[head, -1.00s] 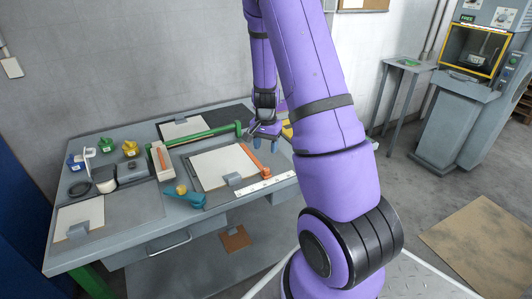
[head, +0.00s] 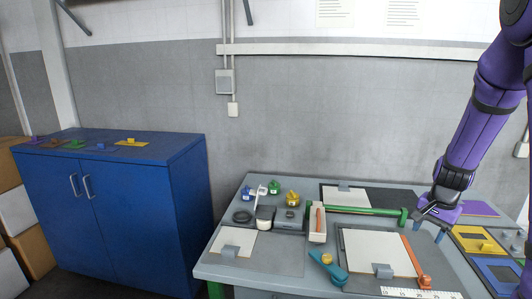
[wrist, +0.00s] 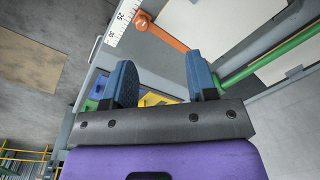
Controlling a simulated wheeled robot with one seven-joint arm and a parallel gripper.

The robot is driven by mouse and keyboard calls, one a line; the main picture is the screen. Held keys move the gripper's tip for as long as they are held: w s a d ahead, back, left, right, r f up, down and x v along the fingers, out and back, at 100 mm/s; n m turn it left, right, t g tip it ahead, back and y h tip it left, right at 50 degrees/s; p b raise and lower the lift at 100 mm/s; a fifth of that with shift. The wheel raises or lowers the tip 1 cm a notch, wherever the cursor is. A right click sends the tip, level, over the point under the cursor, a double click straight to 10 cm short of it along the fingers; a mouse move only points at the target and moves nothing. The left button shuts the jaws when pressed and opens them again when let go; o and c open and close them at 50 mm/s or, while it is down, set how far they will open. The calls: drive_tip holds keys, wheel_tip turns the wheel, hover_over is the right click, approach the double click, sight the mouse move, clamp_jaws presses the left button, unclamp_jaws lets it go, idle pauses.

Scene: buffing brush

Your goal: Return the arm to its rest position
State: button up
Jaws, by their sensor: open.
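My gripper (head: 430,229) hangs at the right part of the grey workbench (head: 265,262) in the head view, beside the end of a green bar (head: 362,210). My purple arm comes down to it from the upper right. In the wrist view my gripper (wrist: 164,84) shows two blue fingers spread apart with nothing between them. Below the fingers lie the bench edge, an orange bar (wrist: 163,33) and part of a yellow piece (wrist: 152,99). I see no buffing brush that I can name with certainty.
A blue cabinet (head: 130,215) stands left of the bench with small coloured pieces on top. The bench holds clipped boards (head: 375,253), small pots (head: 292,198), a teal tool (head: 327,268) and a white ruler (head: 420,293). Yellow and blue trays lie near my gripper.

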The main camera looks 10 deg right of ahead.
drive_tip(key=s+a+r+n+t, duration=0.1)
drive_tip(key=s+a+r+n, duration=0.2)
drive_tip(key=a+r, duration=0.4)
drive_tip(key=s+a+r+n+t, duration=0.1)
drive_tip(key=s+a+r+n, duration=0.3)
drive_tip(key=r, duration=0.5)
drive_tip(key=s+a+r+n+t, duration=0.1)
drive_tip(key=s+a+r+n, duration=0.1)
drive_tip(key=s+a+r, duration=0.2)
drive_tip(key=s+a+r+n+t, duration=0.1)
drive_tip(key=s+a+r, duration=0.3)
drive_tip(key=s, duration=0.7)
drive_tip(key=shift+a+n, duration=0.15)
drive_tip(key=shift+n, duration=0.65)
drive_tip(key=shift+r, duration=0.1)
